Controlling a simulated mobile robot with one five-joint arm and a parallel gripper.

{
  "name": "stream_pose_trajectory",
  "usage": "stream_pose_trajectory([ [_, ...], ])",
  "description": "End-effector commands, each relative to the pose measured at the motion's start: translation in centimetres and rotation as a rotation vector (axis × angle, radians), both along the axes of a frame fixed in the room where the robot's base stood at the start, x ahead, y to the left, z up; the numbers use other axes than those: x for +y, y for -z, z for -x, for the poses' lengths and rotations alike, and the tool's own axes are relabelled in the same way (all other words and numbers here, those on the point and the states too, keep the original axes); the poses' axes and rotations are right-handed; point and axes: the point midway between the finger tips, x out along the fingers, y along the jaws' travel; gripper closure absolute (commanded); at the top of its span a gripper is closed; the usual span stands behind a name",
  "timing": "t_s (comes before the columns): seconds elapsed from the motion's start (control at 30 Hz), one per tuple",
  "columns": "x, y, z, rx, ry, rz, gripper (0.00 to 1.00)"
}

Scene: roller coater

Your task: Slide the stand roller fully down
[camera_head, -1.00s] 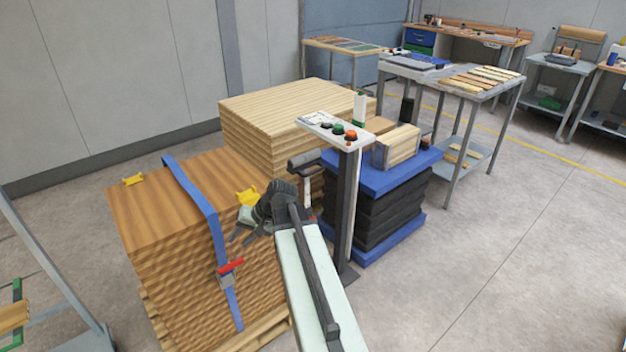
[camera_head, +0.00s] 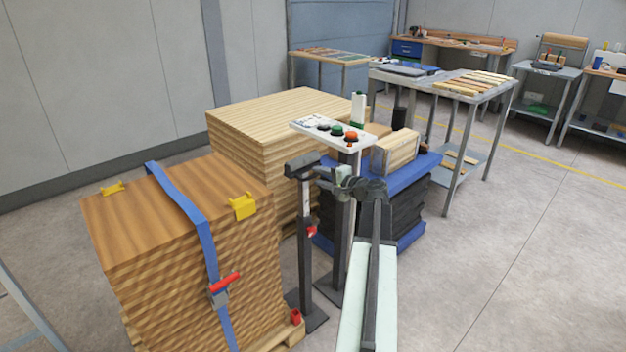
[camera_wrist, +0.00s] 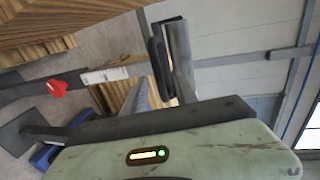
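The stand roller (camera_head: 302,165) is a dark roller head on top of a black upright post with a white scale strip and a red knob (camera_head: 312,231). It stands upright between the strapped wood stack and the control post. The roller head is raised well above the red knob. My gripper (camera_head: 321,179) is just right of the post, slightly below the roller head. Its two dark fingers look parted, with nothing seen between them.
The strapped wood stack (camera_head: 180,270) is close on the left, with yellow corner guards. A control panel (camera_head: 333,133) on a post is close behind my gripper. A blue lift table (camera_head: 414,176) stands behind it. The floor on the right is free.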

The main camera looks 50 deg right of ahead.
Motion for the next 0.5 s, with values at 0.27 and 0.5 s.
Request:
stream_pose_trajectory([
  [0.27,-0.6,0.8,-3.1,0.0,0.004,-0.001,0.66],
  [0.5,-0.5,0.7,-3.0,0.001,0.005,0.0,0.86],
])
